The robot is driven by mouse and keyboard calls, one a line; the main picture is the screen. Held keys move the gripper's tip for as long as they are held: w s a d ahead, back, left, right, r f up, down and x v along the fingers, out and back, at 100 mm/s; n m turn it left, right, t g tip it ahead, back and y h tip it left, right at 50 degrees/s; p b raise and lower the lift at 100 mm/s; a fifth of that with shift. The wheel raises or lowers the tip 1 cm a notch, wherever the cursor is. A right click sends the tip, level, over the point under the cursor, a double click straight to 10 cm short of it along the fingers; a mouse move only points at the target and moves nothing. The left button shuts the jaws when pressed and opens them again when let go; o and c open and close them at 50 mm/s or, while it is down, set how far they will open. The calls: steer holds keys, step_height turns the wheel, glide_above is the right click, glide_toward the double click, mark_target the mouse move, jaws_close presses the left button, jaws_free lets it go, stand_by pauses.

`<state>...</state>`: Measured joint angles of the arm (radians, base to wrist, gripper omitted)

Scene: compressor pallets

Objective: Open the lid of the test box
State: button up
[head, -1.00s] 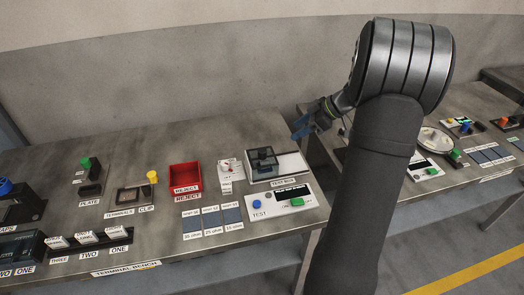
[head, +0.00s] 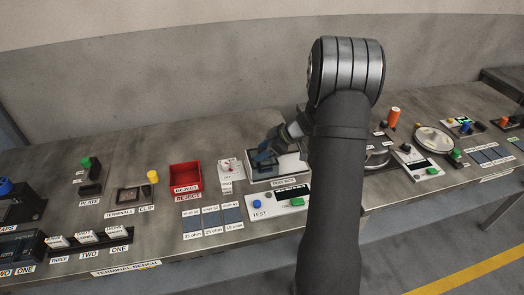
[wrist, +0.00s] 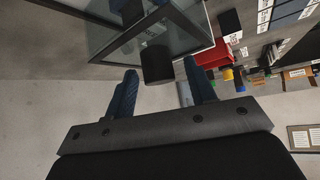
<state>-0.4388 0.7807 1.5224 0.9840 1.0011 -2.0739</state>
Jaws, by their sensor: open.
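A dark round knob (wrist: 157,64) stands out from the lid. My gripper (head: 264,153) is over the box and hides part of it in the head view. In the wrist view my gripper (wrist: 160,69) is open, with one blue finger on each side of the knob. The knob lies around the fingertips' level; I cannot tell whether they touch it.
A test panel (head: 276,202) with blue and green buttons lies in front of the box. A small white switch unit (head: 226,168) and a red reject bin (head: 185,176) stand to its left.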

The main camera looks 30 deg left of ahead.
steer(key=shift+s+a+f, duration=0.1)
steer(key=shift+a+f, duration=0.1)
steer(key=shift+a, duration=0.05)
jaws_close()
steer(key=w+d, duration=0.7)
jaws_free()
